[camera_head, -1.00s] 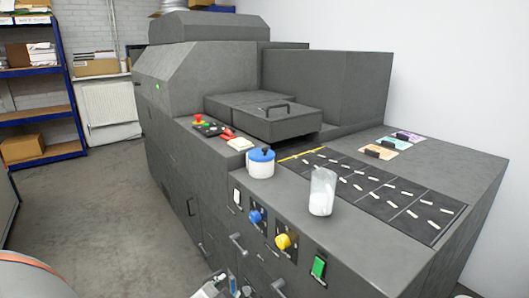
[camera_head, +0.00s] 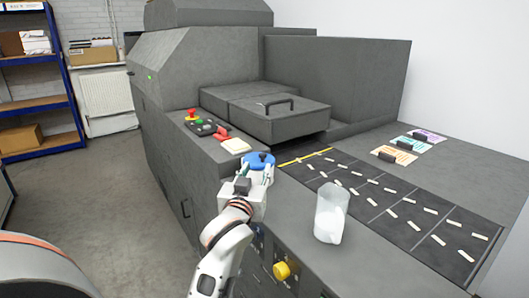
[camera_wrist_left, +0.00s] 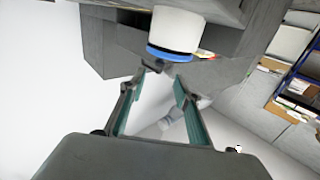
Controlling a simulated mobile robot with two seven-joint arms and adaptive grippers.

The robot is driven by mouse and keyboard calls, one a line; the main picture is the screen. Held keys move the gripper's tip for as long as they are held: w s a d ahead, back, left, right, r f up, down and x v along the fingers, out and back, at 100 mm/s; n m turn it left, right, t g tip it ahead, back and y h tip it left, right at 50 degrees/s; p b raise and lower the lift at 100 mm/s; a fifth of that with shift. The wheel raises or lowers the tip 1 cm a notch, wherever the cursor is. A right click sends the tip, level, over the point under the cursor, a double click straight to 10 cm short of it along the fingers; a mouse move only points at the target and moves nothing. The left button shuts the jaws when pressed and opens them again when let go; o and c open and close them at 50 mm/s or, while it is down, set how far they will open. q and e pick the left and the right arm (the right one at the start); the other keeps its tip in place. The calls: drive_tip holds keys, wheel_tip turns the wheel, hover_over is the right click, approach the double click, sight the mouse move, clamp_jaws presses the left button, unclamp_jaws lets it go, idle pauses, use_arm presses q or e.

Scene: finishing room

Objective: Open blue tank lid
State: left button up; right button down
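The white tank with a blue lid (camera_head: 260,159) stands on the grey machine's front ledge. In the head view, my left gripper hides most of its white body. In the left wrist view, its white body (camera_wrist_left: 178,30) and blue lid (camera_wrist_left: 170,53) show upside down, just beyond the fingertips. My left gripper (camera_head: 258,176) is at the lid's near side; it also shows in the left wrist view (camera_wrist_left: 162,78), open with nothing between its fingers. Whether a finger touches the lid I cannot tell. My right gripper is out of view.
A dark marked mat (camera_head: 395,200) and a handled cover (camera_head: 285,118) are beyond.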

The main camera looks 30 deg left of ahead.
sight(262, 155)
use_arm(q)
drive_tip(key=x, duration=0.7)
drive_tip(key=shift+w+a+r, duration=0.1)
drive_tip(key=shift+w+r, duration=0.1)
drive_tip(key=shift+w, duration=0.1)
drive_tip(key=shift+c, duration=0.3)
clamp_jaws()
